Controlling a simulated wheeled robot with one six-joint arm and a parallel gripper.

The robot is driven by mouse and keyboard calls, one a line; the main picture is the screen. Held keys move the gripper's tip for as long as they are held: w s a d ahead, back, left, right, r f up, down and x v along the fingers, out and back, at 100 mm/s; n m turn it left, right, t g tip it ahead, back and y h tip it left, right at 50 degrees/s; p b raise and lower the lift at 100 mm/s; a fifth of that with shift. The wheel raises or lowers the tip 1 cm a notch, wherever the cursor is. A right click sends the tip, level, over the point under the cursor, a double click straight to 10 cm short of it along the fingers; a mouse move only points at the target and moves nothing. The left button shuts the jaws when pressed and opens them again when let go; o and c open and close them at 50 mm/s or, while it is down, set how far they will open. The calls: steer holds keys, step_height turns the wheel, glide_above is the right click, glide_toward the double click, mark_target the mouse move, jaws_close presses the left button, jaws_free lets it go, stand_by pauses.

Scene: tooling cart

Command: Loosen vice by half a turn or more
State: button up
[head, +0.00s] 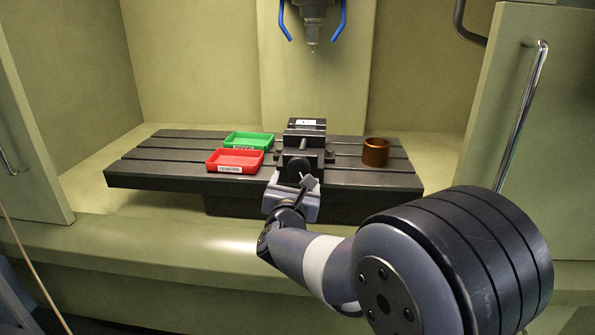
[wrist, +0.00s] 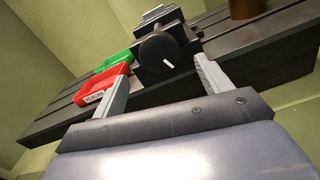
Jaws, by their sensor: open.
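The dark vice (head: 304,142) stands on the slotted machine table, with its body and jaws running towards the back. Its round black knob (wrist: 165,52) faces me in the wrist view and carries a short white mark that slants down to the right. In the head view the knob (head: 297,169) is partly hidden by my gripper. My gripper (wrist: 160,80) is open, with one finger on each side below the knob and a gap between them. The fingers hold nothing. In the head view my gripper (head: 295,185) is just in front of the knob; contact cannot be told.
A green tray (head: 249,140) and a red tray (head: 235,161) lie left of the vice on the slotted table (head: 160,170). A brown cylinder (head: 376,152) stands to the right. A spindle (head: 313,20) hangs above. Open cabinet doors flank both sides.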

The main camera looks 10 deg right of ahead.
mark_target(298, 171)
steer(key=shift+x, duration=2.8)
steer(key=shift+c, duration=0.3)
steer(key=c, duration=0.9)
